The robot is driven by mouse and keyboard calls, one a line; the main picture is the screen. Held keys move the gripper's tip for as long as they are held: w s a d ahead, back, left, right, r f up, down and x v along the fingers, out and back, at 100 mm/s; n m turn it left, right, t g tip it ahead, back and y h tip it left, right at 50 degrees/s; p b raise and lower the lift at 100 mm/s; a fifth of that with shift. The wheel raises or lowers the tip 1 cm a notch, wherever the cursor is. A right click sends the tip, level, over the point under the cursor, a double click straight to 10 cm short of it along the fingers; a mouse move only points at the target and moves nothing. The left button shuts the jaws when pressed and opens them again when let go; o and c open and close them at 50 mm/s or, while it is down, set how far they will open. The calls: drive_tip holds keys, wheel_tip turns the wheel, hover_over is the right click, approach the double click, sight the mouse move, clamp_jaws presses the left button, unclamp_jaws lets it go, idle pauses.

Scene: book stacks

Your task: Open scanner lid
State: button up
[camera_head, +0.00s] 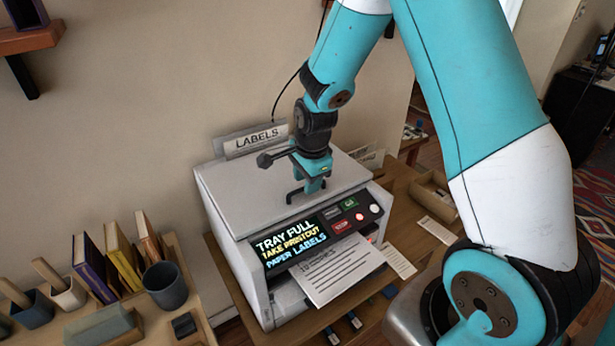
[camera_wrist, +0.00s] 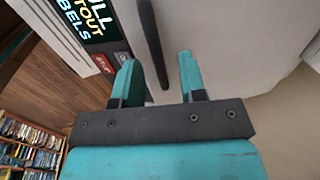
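The scanner (camera_head: 245,255) is a pale grey box with a flat lid (camera_head: 240,195), which lies closed on top. My gripper (camera_head: 305,190) points down at the lid near its front right part. In the wrist view my gripper (camera_wrist: 156,62) is open, with one teal finger on each side of a dark bar handle (camera_wrist: 150,30) on the pale lid. I cannot tell whether either finger touches the handle. In the head view the handle is mostly hidden by my gripper.
The scanner's front panel (camera_head: 293,240) reads "TRAY FULL". Printed paper (camera_head: 338,268) sticks out below it. A "LABELS" sign (camera_head: 256,141) stands behind the lid. Books (camera_head: 123,255) and a dark cup (camera_head: 166,285) are at left. A wooden tray (camera_head: 432,195) lies at right.

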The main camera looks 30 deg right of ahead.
drive_tip(key=shift+f, duration=0.15)
drive_tip(key=shift+c, duration=0.5)
clamp_jaws()
drive_tip(key=shift+s+f, duration=0.15)
drive_tip(key=shift+s, duration=0.05)
idle(0.7)
drive_tip(key=shift+o, duration=0.5)
unclamp_jaws()
drive_tip(key=shift+w, duration=0.1)
